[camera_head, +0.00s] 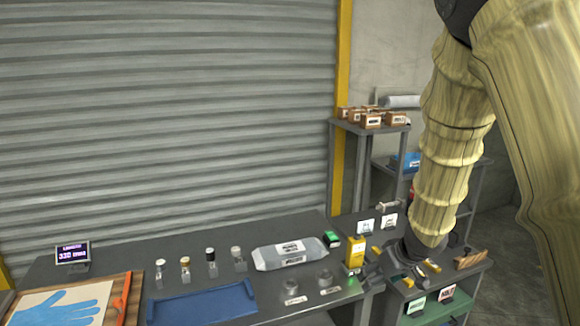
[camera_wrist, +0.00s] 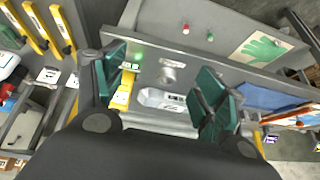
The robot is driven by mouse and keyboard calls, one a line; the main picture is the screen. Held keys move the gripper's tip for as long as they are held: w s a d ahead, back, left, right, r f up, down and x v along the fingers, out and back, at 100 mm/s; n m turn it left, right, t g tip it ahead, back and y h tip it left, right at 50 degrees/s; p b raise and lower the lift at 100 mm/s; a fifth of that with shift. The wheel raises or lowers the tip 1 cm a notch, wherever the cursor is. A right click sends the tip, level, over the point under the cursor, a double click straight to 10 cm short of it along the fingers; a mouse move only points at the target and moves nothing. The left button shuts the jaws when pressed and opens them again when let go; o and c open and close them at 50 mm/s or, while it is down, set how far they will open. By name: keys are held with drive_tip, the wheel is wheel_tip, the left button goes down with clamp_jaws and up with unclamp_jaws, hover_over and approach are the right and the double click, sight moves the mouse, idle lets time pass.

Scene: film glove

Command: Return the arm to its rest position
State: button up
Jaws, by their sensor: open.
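My arm, in a pale yellow sleeve, hangs down the right side of the head view. My gripper (camera_head: 408,272) is low over the right end of the workbench, by the side stand, partly hidden by the arm. In the wrist view my gripper (camera_wrist: 160,92) is open, its two green-padded fingers wide apart with nothing between the pads. Beyond them lie a pale film-wrapped pack (camera_wrist: 160,100) and a yellow device (camera_wrist: 122,95). The pack (camera_head: 290,253) and the yellow device (camera_head: 354,254) also show in the head view, to the left of the gripper.
The grey workbench (camera_head: 215,252) holds a blue tray (camera_head: 200,303), several small bottles, a display (camera_head: 73,256) and a blue glove sheet (camera_head: 62,306). A shelf with small boxes (camera_head: 371,121) stands behind. A wooden block (camera_head: 471,259) lies right of the gripper.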

drive_tip(key=s+a+f+m+g, duration=0.1)
drive_tip(key=s+a+f, duration=0.1)
drive_tip(key=s+f, duration=0.9)
drive_tip(key=s+a+f+m+g, duration=0.15)
drive_tip(key=s+f, duration=0.65)
drive_tip(key=f, duration=0.8)
drive_tip(key=s+d+f+m+g+h, duration=0.1)
drive_tip(key=s+f, duration=0.4)
drive_tip(key=s, duration=0.6)
drive_tip(key=s+d+f+g+h, duration=0.1)
drive_tip(key=s+f, duration=0.4)
drive_tip(key=s, duration=0.5)
drive_tip(key=shift+s+f+m+g+b, duration=0.25)
drive_tip(key=shift+s+m+g+b, duration=0.1)
drive_tip(key=shift+s+b, duration=0.1)
drive_tip(key=shift+d, duration=0.1)
